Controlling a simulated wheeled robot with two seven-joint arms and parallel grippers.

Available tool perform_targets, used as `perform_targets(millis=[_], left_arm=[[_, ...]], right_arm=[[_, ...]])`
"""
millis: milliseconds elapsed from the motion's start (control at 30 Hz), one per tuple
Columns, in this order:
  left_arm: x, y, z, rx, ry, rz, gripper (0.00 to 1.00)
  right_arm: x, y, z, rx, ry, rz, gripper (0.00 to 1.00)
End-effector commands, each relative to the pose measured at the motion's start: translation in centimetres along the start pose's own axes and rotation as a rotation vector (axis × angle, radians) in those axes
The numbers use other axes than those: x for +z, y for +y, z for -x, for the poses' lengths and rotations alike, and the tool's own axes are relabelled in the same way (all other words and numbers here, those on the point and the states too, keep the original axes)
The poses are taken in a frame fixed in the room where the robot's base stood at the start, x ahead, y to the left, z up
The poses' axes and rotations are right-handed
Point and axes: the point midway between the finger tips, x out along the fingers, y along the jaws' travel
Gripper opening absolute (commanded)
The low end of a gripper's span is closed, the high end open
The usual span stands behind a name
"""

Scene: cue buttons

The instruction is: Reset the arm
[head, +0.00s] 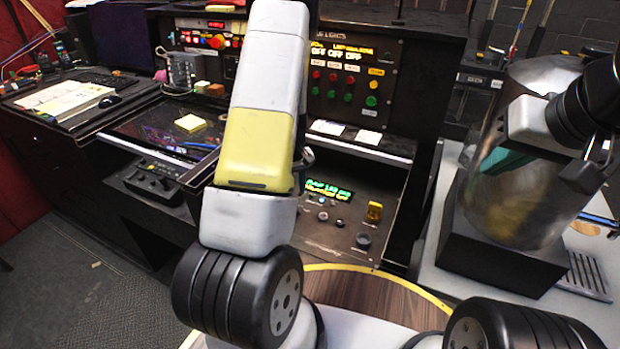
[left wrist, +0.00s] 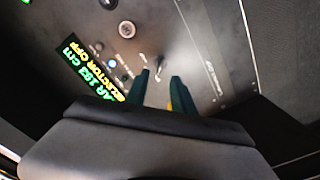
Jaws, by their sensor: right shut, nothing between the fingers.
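My left arm (head: 262,115), with white and yellow links, rises through the middle of the head view. It hides part of the console, and my left gripper is not visible there. In the left wrist view, the left gripper (left wrist: 160,84) shows two teal fingers apart, with no object held. They point at a dark panel (left wrist: 205,50), with a small lever (left wrist: 159,66) beyond the gap. My right arm (head: 590,100) enters at the right of the head view. The teal fingers of my right gripper (head: 500,161) show against a shiny cylinder and look shut and empty.
The shiny cylinder (head: 510,210) stands on a black base at right. A desk with papers (head: 75,98) is at left.

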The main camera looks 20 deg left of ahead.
Motion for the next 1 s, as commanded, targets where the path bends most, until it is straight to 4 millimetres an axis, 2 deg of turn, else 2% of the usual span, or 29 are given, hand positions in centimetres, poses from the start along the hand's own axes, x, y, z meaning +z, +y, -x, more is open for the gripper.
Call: perform_targets(millis=[567, 667, 733, 867, 1000], left_arm=[[0.1, 0.1, 1.1, 0.006, 0.001, -0.003, 0.30], [0.4, 0.8, 3.3, 0.036, 0.012, -0.022, 0.30], [1.1, 1.5, 5.9, 0.072, 0.021, -0.046, 0.30], [3.3, 2.6, 12.2, 0.155, 0.053, -0.120, 0.30], [6.5, 3.1, 18.7, 0.233, 0.098, -0.214, 0.30]], right_arm=[[0.0, 0.0, 0.0, 0.000, 0.000, 0.000, 0.00], [0.0, 0.0, 0.0, 0.000, 0.000, 0.000, 0.00], [0.0, 0.0, 0.0, 0.000, 0.000, 0.000, 0.00], [0.0, 0.0, 0.0, 0.000, 0.000, 0.000, 0.00], [0.0, 0.0, 0.0, 0.000, 0.000, 0.000, 0.00]])
